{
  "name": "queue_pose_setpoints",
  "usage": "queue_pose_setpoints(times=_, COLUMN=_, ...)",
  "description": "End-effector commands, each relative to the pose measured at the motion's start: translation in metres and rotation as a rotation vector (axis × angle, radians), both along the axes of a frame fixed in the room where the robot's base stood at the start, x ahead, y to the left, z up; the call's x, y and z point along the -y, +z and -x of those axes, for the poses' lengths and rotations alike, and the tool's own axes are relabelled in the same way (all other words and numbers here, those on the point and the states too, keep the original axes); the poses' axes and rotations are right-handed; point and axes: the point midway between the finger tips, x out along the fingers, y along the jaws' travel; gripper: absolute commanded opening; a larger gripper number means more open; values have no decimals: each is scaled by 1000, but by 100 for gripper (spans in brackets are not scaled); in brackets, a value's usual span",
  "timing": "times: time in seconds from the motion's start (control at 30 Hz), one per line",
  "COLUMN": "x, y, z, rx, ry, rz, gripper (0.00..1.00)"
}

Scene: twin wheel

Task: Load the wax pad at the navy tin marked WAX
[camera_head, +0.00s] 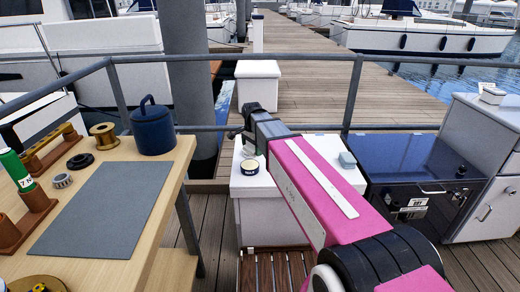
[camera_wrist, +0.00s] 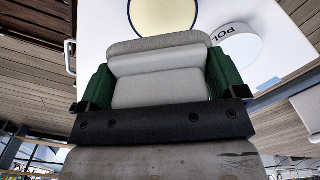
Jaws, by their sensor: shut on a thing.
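My gripper (camera_wrist: 158,88) has two green fingers shut on a pale grey-white layered pad (camera_wrist: 160,62). In the head view my gripper (camera_head: 248,146) is small and partly hidden, over the white locker beyond the table. The navy tin (camera_head: 249,171) stands on that locker, with a cream wax surface on top and a small light label on its side. In the wrist view the wax tin (camera_wrist: 133,22) shows as a cream disc with a dark rim, just beyond the pad. I cannot tell whether pad and wax touch.
A white round container lettered "POL" (camera_wrist: 238,44) is beside the tin. The wooden table (camera_head: 150,205) at left holds a navy canister (camera_head: 153,130). A dark glossy-topped box (camera_head: 405,155) stands right; a railing runs behind.

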Motion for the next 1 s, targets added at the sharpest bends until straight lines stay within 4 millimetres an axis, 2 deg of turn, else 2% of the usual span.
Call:
queue_pose_setpoints(times=0.37, x=-5, y=-9, z=-2, rx=0, ry=20, rz=0, gripper=71)
queue_pose_setpoints(times=0.8, x=-5, y=-48, z=-2, rx=-1, ry=19, rz=1, gripper=71)
queue_pose_setpoints(times=1.0, x=-5, y=-59, z=-2, rx=0, ry=19, rz=0, gripper=71)
